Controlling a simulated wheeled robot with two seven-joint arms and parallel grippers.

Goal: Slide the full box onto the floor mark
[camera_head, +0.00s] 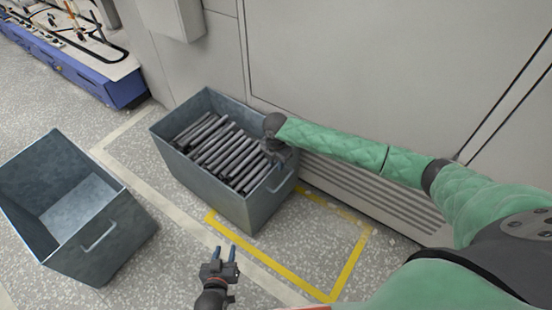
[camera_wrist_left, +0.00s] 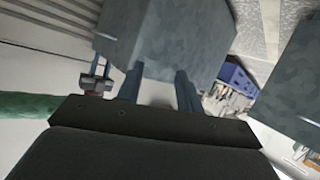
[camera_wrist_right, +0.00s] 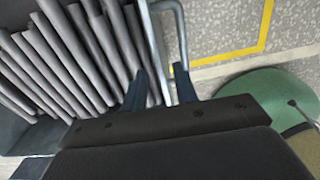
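The full box (camera_head: 215,190) is a grey metal bin filled with dark rods (camera_head: 220,150). It stands against the machine wall, its right end beside or slightly over the yellow floor mark (camera_head: 270,265), an outlined rectangle. My right gripper (camera_head: 281,157) is at the box's right-end handle (camera_head: 285,182). The box also shows in the left wrist view (camera_wrist_left: 170,40).
An empty grey bin (camera_head: 85,250) stands on the left, with a gap of floor between it and the full box. A vented machine panel (camera_head: 370,190) rises behind the mark. A blue machine base (camera_head: 120,88) is at the far left. The marked floor is mostly clear.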

